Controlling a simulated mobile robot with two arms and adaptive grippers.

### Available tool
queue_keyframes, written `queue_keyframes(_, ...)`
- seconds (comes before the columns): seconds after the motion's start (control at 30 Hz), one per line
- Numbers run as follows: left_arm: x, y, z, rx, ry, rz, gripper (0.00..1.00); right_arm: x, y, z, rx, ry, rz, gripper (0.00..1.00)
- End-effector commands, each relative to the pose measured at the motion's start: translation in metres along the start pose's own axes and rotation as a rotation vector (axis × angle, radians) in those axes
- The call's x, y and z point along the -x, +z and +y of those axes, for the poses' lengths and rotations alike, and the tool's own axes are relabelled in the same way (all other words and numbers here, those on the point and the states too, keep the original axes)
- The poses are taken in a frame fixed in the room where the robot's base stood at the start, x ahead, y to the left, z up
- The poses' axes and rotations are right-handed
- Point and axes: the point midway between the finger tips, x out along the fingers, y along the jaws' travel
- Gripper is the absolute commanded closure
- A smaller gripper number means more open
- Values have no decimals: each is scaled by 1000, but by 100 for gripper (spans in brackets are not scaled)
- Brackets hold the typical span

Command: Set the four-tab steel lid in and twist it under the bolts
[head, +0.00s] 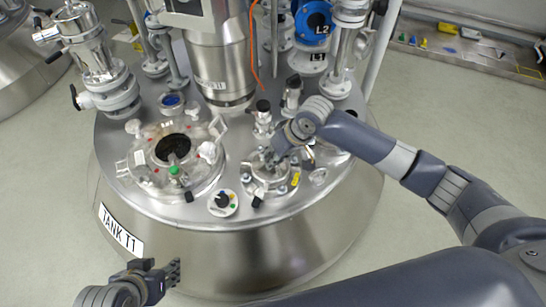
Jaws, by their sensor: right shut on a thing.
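My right gripper (272,160) reaches in from the right over the small round port (253,190) on the tank top. It is shut on the steel lid (268,176), which is at the port opening, largely covered by the fingers. I cannot tell whether the tabs sit under the bolts. Clamps and bolts stand around the port rim, one with a yellow mark. My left gripper (166,271) is low at the left, in front of the tank and away from the port; its finger opening is unclear.
A larger open port (174,148) with a clear ring lies to the left on tank T1 (290,262). A small dial (222,202) sits between the ports. Valves, a steel cylinder (218,65) and a blue L2 flange (313,20) crowd the back.

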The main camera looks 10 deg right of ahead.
Motion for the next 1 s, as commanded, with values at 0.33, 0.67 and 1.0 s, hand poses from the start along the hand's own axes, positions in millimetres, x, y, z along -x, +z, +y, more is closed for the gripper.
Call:
queue_keyframes(0.33,-6,-38,5,-5,9,166,60,-4,1,1,1,0,3,100)
queue_keyframes(0.67,-4,-73,9,-8,17,322,60,-8,3,2,1,0,3,100)
queue_keyframes(1.0,1,-93,11,-10,22,408,60,-12,4,2,0,-1,2,100)
